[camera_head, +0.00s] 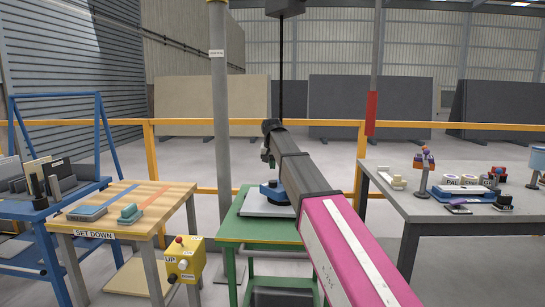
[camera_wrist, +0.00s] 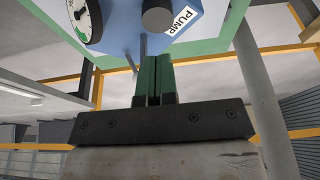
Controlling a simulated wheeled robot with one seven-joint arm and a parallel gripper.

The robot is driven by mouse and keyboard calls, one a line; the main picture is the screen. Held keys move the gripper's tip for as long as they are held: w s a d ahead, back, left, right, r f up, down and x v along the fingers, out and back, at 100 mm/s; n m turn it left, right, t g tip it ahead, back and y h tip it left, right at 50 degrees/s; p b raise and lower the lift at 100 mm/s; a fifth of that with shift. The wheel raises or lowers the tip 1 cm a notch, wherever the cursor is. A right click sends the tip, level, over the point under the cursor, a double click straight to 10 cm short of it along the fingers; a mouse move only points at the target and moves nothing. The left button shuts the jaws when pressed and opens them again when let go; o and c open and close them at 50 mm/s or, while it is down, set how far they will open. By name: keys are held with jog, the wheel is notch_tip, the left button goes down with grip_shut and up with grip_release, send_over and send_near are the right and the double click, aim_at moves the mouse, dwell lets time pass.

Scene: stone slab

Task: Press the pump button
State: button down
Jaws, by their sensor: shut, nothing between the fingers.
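The blue pump unit (camera_head: 273,191) stands on a pale slab on the green table, partly hidden behind my arm. In the wrist view its blue face (camera_wrist: 118,22) shows at the top, with a dark round pump button (camera_wrist: 157,17) beside a white PUMP label (camera_wrist: 181,18). A round gauge (camera_wrist: 86,17) is to the left. My gripper (camera_wrist: 154,58) has its two green fingers together, with nothing held. The fingertips appear a little below the button in the picture; whether they touch it cannot be told, but a gap shows between them. In the head view my gripper (camera_head: 268,157) is above the unit.
The green table (camera_head: 240,228) stands in the middle. A wooden table (camera_head: 150,198) marked SET DOWN and a yellow control box (camera_head: 184,262) with a red button are at left. A grey table (camera_head: 420,205) with several tools is at right. A yellow rail (camera_head: 190,122) runs behind.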

aim_at(273, 181)
jog(key=x, duration=0.2)
jog(key=s+x, duration=0.1)
jog(key=x, duration=0.2)
jog(key=shift+f, duration=0.4)
jog(key=shift+f, duration=0.85)
notch_tip(273, 181, up, 5)
jog(key=shift+w+f, duration=0.15)
jog(key=shift+f, duration=0.05)
jog(key=v, duration=0.9)
jog(key=shift+s+r, duration=0.25)
